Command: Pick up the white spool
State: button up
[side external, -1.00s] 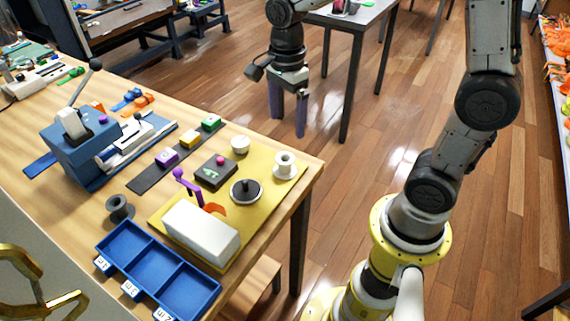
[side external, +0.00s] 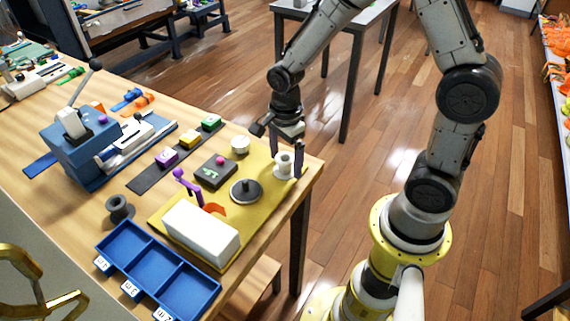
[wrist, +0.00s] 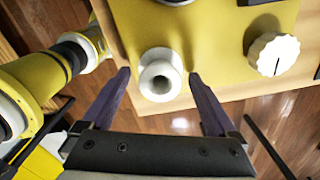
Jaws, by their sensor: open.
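The white spool (side external: 284,166) stands upright at the right corner of the yellow mat (side external: 262,160), near the table's edge. In the wrist view the white spool (wrist: 160,75) shows its round top and dark centre hole. My gripper (side external: 288,155) is down at the spool, with its fingers around that corner. In the wrist view my gripper (wrist: 158,76) is open, with one purple finger on each side of the spool. Gaps show between the fingers and the spool in that view, so it does not appear gripped.
A white knob-like round piece (wrist: 272,55) and a dark round disc (side external: 246,191) are on the mat nearby. A white block (side external: 200,233) and a blue tray (side external: 157,268) lie nearer the front. Floor is open beyond the table edge.

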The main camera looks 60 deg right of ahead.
jog(key=c, duration=1.4)
jog(key=shift+c, duration=0.2)
jog(key=shift+r, duration=0.1)
